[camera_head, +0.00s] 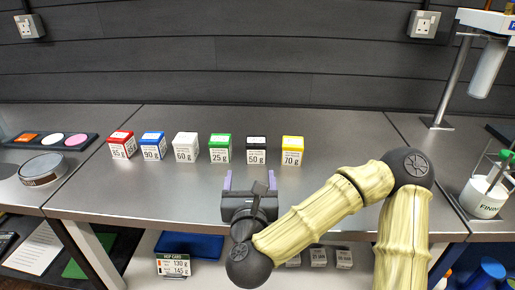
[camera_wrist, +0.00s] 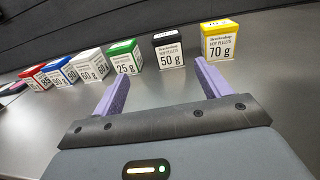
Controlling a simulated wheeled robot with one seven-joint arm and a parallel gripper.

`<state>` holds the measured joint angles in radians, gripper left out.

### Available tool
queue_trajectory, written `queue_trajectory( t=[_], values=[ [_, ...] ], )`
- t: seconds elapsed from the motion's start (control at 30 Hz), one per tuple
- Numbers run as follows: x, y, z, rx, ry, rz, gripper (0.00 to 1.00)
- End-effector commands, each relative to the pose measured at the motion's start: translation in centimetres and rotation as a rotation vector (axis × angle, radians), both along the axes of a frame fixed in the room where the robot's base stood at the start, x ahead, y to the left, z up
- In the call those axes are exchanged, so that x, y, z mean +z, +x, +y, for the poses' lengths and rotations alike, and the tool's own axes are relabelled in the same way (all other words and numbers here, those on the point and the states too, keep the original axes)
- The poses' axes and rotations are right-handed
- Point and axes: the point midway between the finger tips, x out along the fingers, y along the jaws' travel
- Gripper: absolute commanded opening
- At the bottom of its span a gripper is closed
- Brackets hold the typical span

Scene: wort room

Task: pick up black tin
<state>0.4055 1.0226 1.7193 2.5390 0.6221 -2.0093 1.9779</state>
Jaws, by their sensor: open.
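The black tin (camera_head: 256,150), labelled 50 g, stands upright on the metal bench in a row, between the green tin (camera_head: 220,148) and the yellow tin (camera_head: 292,150). In the wrist view the black tin (camera_wrist: 169,50) is ahead of my gripper (camera_wrist: 162,85), right of the middle of the gap between its fingers. In the head view my gripper (camera_head: 249,180) is in front of the row, near the bench's front edge. Its purple fingers are apart, empty, and clear of every tin.
Red (camera_head: 122,145), blue (camera_head: 153,146) and white (camera_head: 186,147) tins stand further left in the row. A beaker (camera_head: 482,199) and a stand (camera_head: 437,122) are at the right. Bare bench lies between my gripper and the row.

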Motion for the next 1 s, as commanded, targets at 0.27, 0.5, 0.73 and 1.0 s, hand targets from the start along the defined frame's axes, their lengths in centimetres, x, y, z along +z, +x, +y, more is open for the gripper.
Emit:
queue_trajectory(
  t=[0.27, 0.5, 0.73, 1.0],
  values=[
    [0.6, 2.2, -0.6, -0.018, -0.003, 0.002, 0.76],
    [0.5, 3.1, -0.6, -0.022, -0.002, 0.003, 0.76],
    [0.5, 3.8, -0.5, -0.02, -0.002, 0.002, 0.76],
    [0.5, 4.6, -0.2, -0.009, 0.001, 0.003, 0.76]
  ],
)
